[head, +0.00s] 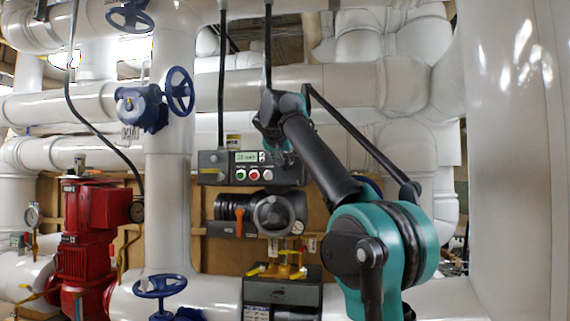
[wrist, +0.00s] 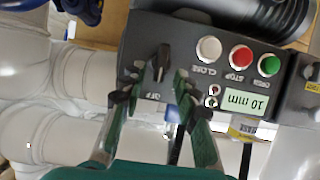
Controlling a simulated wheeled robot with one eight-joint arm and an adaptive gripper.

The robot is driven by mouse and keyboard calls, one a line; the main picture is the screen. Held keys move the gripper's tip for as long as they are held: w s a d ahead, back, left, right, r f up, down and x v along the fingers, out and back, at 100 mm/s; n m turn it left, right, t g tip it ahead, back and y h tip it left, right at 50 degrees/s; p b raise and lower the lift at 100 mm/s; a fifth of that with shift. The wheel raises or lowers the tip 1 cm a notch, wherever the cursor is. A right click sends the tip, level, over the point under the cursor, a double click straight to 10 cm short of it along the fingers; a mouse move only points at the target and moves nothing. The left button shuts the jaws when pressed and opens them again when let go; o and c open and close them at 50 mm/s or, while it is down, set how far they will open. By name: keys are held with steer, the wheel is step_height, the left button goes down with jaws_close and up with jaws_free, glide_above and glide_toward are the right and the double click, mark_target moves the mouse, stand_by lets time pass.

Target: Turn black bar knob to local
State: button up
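The black bar knob (wrist: 161,62) sits on the face of a dark grey control box (wrist: 200,18), at the left in the wrist view, which shows the box upside down. Its bar stands roughly upright in that picture, and upside-down "OFF" lettering is near it. My gripper (wrist: 157,88) is open, with one finger on each side below the knob. The knob shows just beyond the fingertips; I cannot tell whether they touch it. In the head view, my gripper (head: 284,157) is over the right end of the control box (head: 210,178) and hides the knob.
White, red and green buttons (wrist: 240,57) and a display (wrist: 245,102) reading 10 mm are beside the knob. A grey valve actuator (head: 274,213) with an orange lever (head: 239,221) is below the box. A red pump (head: 85,240) and blue handwheels (head: 180,91) are left.

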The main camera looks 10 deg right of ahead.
steer(key=shift+x, duration=1.55)
jaws_close()
